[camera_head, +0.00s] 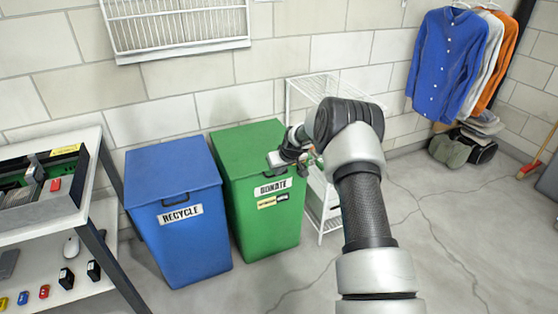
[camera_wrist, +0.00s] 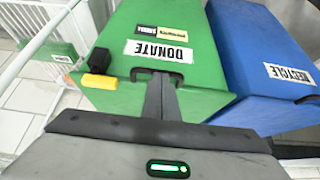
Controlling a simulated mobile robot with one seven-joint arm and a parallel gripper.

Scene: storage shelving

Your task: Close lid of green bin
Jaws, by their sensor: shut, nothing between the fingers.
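The green bin (camera_head: 262,218) stands right of the blue bin, with a DONATE label on its front. Its lid (camera_head: 240,145) lies flat on top and looks closed in the head view. In the wrist view the lid (camera_wrist: 110,100) is in the lower part, with the bin's labelled front (camera_wrist: 190,75) beyond it. My gripper (camera_head: 276,160) is at the lid's front edge, near the black handle. In the wrist view its shut fingers (camera_wrist: 158,88) reach to the dark handle (camera_wrist: 140,73) and hold nothing. I cannot tell whether they touch the lid.
The blue RECYCLE bin (camera_head: 178,235) stands close on the left, its lid down. A white wire rack (camera_head: 325,215) is close on the right. A table with a tray (camera_head: 45,180) is at far left. Clothes (camera_head: 450,60) hang at the back right. The right floor is mostly open.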

